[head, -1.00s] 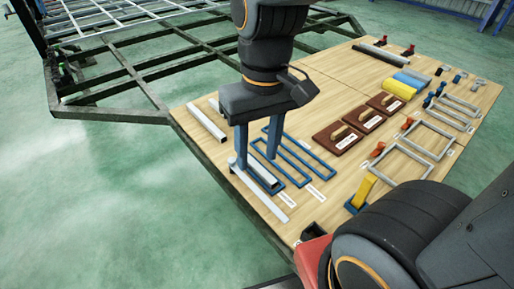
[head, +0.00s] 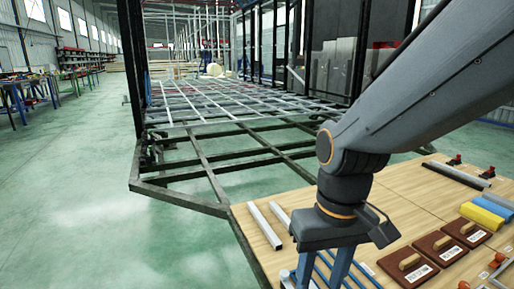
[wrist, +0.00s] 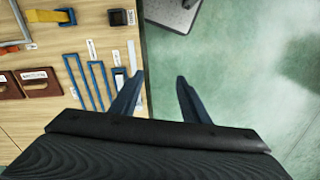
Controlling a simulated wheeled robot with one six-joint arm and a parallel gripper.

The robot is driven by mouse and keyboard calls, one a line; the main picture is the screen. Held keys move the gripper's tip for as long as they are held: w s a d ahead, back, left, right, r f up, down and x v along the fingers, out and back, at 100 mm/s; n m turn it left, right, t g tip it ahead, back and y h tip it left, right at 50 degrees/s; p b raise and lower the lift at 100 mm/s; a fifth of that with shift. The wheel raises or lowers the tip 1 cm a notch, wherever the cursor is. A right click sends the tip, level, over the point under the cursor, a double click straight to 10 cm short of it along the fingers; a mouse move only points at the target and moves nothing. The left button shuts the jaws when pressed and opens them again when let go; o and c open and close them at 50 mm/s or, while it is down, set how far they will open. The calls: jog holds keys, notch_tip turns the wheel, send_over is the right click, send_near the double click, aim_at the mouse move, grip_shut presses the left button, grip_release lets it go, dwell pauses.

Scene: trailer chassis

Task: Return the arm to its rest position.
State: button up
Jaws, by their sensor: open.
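My gripper (wrist: 160,78) is open, with its two blue fingers apart. In the wrist view nothing sits between the fingers; the table's edge and the green floor show there. In the head view the gripper hangs down at the lower middle, over the near left part of the wooden table (head: 405,210), and its fingertips are cut off by the frame's bottom. My arm reaches in from the upper right and bends at the elbow above the gripper.
Grey bars (head: 264,226) lie left of the gripper. Blue frames (wrist: 97,75) and a pale strip (wrist: 118,80) lie beside the left finger in the wrist view. Brown blocks with handles (head: 440,247) are to the right. A dark trailer frame (head: 215,175) stands behind; open floor (head: 80,220) is left.

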jog(key=d+r+m+p, duration=0.2)
jog(key=d+r+p, duration=0.5)
jog(key=p, duration=0.6)
jog(key=shift+d+h, duration=0.3)
jog(key=shift+d, duration=0.15)
